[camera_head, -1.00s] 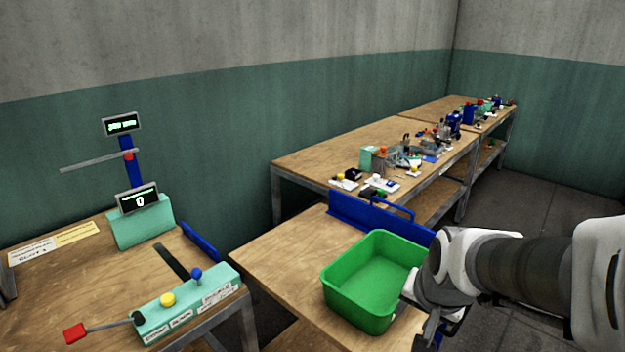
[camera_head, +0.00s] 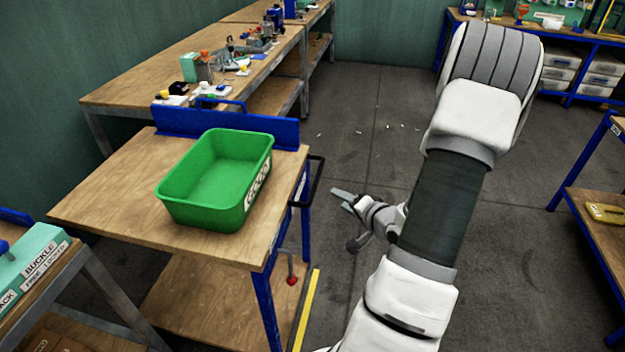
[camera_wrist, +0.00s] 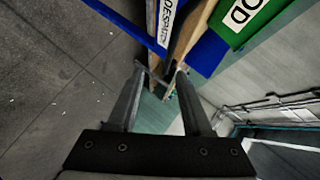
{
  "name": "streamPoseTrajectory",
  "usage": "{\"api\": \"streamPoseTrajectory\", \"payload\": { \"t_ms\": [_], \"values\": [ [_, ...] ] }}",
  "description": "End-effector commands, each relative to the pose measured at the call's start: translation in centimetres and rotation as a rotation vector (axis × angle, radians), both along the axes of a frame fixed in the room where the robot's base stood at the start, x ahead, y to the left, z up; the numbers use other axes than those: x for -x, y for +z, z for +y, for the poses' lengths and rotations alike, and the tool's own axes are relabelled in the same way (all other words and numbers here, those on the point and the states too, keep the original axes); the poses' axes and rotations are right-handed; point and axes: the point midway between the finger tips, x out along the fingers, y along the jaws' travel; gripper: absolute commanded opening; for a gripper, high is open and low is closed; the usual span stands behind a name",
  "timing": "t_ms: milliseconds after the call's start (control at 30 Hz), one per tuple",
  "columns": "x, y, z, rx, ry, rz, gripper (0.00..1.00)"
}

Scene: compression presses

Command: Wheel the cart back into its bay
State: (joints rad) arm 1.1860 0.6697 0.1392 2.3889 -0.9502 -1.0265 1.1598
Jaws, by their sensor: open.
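The cart (camera_head: 120,190) stands at left centre in the head view, with a wooden top, blue legs and a blue upright panel along its far edge. A green bin (camera_head: 215,180) sits on it. A black handle (camera_head: 317,182) sticks out from its right side. My gripper (camera_head: 342,197) is open just right of the handle, fingers toward the cart. In the wrist view my gripper (camera_wrist: 160,76) has its open fingers pointing at the cart's side, near the green bin (camera_wrist: 245,18). A thin bar shows near the fingertips; I cannot tell whether it lies between them.
A yellow floor strip (camera_head: 307,312) runs by the cart's near right leg, near a red-ended lever (camera_head: 291,281). The press bench (camera_head: 30,285) is at lower left; a long workbench (camera_head: 130,90) stands behind. Open grey floor (camera_head: 520,250) lies to the right, before blue-framed shelving (camera_head: 590,75).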

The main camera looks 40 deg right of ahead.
Motion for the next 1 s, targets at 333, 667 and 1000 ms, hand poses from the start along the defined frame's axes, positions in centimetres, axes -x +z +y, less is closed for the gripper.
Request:
{"api": "streamPoseTrajectory", "payload": {
  "t_ms": [333, 667, 1000],
  "values": [
    [3.0, -1.5, -0.2, -0.247, -0.031, -0.308, 0.5],
    [-1.4, -2.1, -0.5, -0.25, -0.024, -0.316, 0.5],
    [-8.8, -3.1, -1.1, -0.248, -0.026, -0.316, 0.5]
  ]
}}
